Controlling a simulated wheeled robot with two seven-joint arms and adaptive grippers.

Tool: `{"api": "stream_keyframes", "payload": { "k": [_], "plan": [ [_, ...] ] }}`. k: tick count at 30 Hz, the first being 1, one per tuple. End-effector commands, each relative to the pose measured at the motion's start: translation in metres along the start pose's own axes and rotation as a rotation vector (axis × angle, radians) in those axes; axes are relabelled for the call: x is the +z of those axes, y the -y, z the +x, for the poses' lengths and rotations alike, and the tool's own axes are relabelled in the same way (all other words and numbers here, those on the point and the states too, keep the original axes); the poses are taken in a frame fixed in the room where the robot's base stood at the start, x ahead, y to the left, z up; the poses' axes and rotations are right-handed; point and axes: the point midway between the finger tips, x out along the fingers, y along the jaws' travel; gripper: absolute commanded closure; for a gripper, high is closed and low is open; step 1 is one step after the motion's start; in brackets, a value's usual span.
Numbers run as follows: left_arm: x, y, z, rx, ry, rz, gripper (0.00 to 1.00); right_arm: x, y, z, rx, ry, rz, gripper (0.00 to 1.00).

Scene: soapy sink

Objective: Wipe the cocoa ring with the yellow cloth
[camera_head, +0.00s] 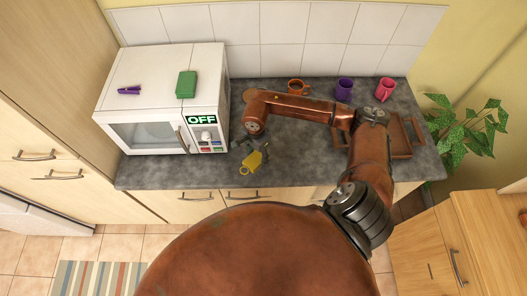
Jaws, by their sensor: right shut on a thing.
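My right gripper (256,149) is over the front part of the dark grey counter, just right of the microwave. I cannot tell how much of the cloth touches the counter. I cannot make out the cocoa ring; it may be hidden by the cloth, the gripper or my arm. My left gripper is not in view.
A white microwave (150,83) marked OFF stands on the left, with a purple clip (129,91) and green block (187,84) on top. Orange (296,87), purple (344,88) and pink (385,90) mugs stand at the back. A brown wooden tray (402,150) lies right, partly behind my arm.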

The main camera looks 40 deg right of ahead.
Motion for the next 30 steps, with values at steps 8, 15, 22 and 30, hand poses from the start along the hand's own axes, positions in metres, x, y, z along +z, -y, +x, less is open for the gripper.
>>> {"api": "stream_keyframes", "payload": {
  "k": [8,15,22,30],
  "plan": [
    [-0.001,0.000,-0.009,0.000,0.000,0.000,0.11,0.000,0.001,-0.022,-0.001,-0.002,0.000,0.76],
    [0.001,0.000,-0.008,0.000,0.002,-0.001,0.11,0.000,0.001,-0.022,0.000,-0.001,0.000,0.76],
    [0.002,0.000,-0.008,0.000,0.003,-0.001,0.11,0.000,0.001,-0.022,0.000,-0.001,0.000,0.76],
    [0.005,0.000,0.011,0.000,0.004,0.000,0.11,0.013,0.007,-0.021,-0.008,0.004,-0.160,0.76]
  ]
}}
